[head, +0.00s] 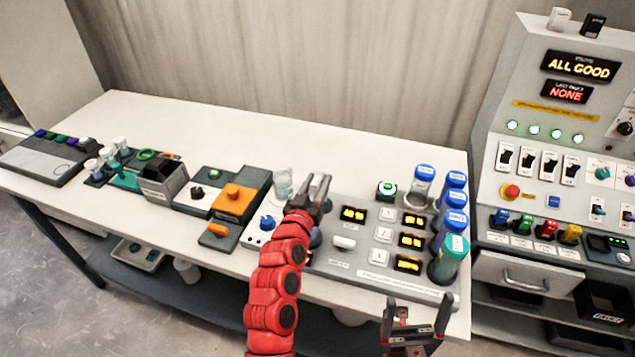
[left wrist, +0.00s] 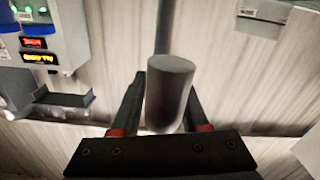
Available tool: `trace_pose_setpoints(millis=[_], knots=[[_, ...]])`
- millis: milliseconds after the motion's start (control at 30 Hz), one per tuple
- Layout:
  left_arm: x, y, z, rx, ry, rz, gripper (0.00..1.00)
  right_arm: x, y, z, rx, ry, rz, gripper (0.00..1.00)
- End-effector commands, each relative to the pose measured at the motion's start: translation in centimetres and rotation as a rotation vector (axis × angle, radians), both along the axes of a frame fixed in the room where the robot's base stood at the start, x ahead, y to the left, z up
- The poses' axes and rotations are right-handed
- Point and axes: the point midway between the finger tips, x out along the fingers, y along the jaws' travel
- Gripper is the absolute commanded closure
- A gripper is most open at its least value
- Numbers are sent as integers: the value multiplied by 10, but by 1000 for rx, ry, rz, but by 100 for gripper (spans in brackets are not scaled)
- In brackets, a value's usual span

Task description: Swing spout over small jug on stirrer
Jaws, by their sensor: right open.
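A clear glass vessel (head: 283,184), perhaps the small jug, stands at the left back of the grey-white panel; my arm and gripper partly hide what is beside it. My left gripper (head: 316,182) is just to its right, fingers apart and pointing away. In the left wrist view a dark grey upright cylinder (left wrist: 169,90) shows between the fingers and overlaps the right one; a gap shows on its left. I cannot tell if it is the spout. My right gripper (head: 415,312) is open and empty at the table's front edge.
Blue-capped bottles (head: 455,202) and a teal-capped one (head: 449,260) stand at the panel's right end. An orange-topped block (head: 233,200) lies to the left. A control console (head: 560,130) stands at right. The back strip of the table (head: 250,135) is clear.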

Motion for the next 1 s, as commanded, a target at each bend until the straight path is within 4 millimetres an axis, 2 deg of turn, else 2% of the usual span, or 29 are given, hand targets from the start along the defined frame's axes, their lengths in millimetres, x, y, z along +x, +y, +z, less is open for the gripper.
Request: trace_pose_setpoints(millis=[33, 200, 233, 1000], knots=[[0, 0, 0, 0, 0, 0, 67, 0, 0, 0, 0, 0, 0, 3], [0, 0, 0, 0, 0, 0, 97, 0, 0, 0, 0, 0, 0, 3], [0, 0, 0, 0, 0, 0, 100, 0, 0, 0, 0, 0, 0, 3], [0, 0, 0, 0, 1, 0, 100, 0, 0, 0, 0, 0, 0, 3]])
